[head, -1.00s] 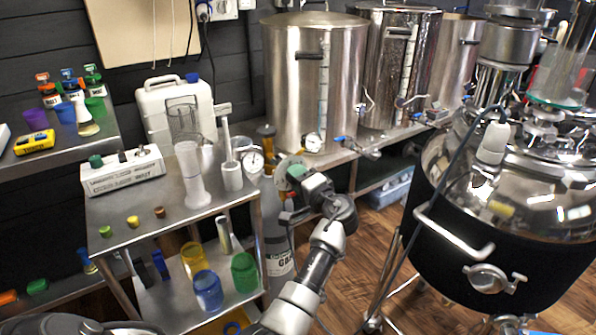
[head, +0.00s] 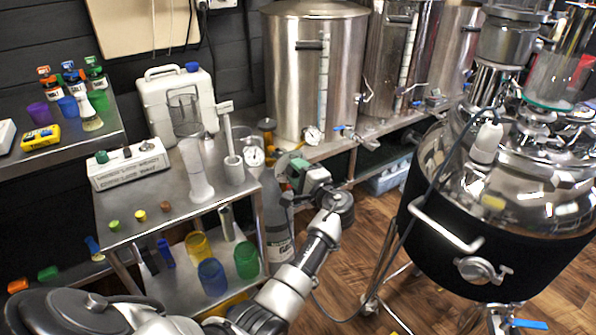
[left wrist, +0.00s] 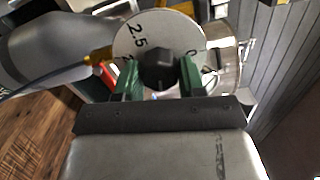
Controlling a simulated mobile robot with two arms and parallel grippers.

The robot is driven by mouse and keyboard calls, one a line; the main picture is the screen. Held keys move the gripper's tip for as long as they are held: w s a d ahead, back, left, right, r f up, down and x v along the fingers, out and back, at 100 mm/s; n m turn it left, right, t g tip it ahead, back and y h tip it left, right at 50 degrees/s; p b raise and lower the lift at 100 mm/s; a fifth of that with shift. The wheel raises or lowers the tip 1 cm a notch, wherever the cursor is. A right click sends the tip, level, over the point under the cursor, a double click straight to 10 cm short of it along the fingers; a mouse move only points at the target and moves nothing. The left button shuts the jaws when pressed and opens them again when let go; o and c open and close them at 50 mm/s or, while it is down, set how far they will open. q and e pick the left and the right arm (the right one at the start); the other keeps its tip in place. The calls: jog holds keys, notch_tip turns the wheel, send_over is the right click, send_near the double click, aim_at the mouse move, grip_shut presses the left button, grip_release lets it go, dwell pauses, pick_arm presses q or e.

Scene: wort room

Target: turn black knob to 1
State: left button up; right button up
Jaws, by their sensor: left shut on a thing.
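The black knob (left wrist: 158,69) sits at the centre of a round white dial (left wrist: 177,33) in the left wrist view. The dial shows 2.5 at its upper left and a 0 at its right. My left gripper (left wrist: 160,78) has its green fingers on either side of the knob and is shut on it. In the head view my left gripper (head: 300,168) reaches up to the top of a grey gas bottle (head: 279,228). There the gripper mostly hides the dial, and I cannot make out the knob. My right gripper is not in view.
A steel cart (head: 190,219) with cups, a white canister (head: 176,97) and small caps stands left of the arm. Steel kettles (head: 311,75) stand on a bench behind. A large black-jacketed vessel (head: 490,235) is at the right. Wooden floor shows between.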

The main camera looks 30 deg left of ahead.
pick_arm(q)
jog(key=shift+r, duration=0.2)
jog(key=o, duration=0.9)
jog(key=shift+w+f, duration=0.1)
jog(key=shift+f, duration=0.05)
jog(key=v, duration=1)
jog(key=shift+s+d, duration=0.2)
jog(key=shift+d, duration=0.15)
jog(key=shift+f, duration=0.1)
